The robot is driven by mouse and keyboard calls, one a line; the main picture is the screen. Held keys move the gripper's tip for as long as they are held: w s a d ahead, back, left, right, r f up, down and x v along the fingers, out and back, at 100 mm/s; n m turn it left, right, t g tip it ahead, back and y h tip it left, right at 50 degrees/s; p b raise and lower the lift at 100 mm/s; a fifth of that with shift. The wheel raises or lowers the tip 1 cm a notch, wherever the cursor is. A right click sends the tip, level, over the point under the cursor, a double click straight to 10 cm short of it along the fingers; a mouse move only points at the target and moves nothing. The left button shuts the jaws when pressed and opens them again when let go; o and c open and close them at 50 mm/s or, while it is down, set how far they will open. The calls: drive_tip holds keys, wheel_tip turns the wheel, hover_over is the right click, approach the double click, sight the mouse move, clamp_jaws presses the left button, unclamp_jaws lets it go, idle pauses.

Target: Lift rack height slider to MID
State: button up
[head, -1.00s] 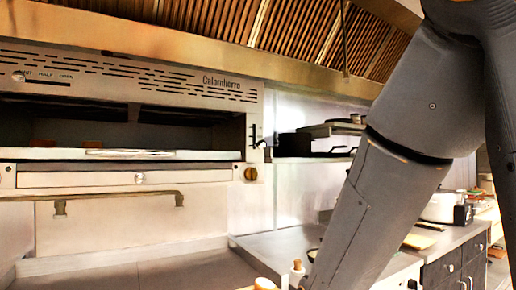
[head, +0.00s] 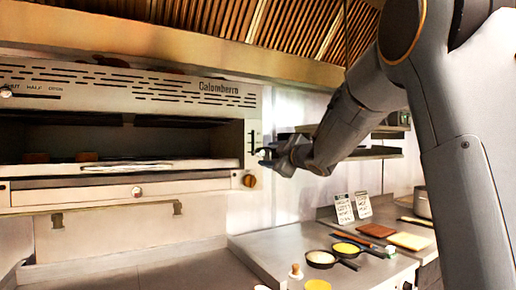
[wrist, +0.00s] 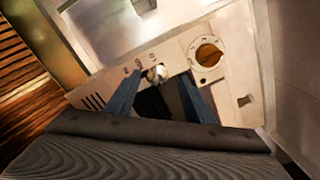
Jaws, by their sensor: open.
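The rack height slider is at the right end of the grill front (head: 222,110). In the wrist view its pale rounded knob (wrist: 157,73) sits beside a short row of small marks, too blurred to read. My gripper (head: 268,157) is at the grill's right end, next to the slider's dark slot (head: 252,140). In the wrist view my gripper (wrist: 161,80) is open, with one blue-grey finger on each side of the knob. I cannot tell whether either finger touches it. In the head view my gripper partly hides the slider.
An orange dial (wrist: 207,52) is close to the right finger in the wrist view; it also shows below the slider in the head view (head: 249,181). A wall shelf (head: 375,154) is behind my arm. Pans (head: 320,259) and boards (head: 410,241) lie on the counter below.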

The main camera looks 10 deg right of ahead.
sight(258, 152)
drive_tip(key=shift+w+a+r, duration=0.2)
drive_tip(key=shift+w+r, duration=0.05)
drive_tip(key=shift+r, duration=0.05)
drive_tip(key=shift+p+x, duration=1.1)
drive_tip(key=shift+x, duration=2.5)
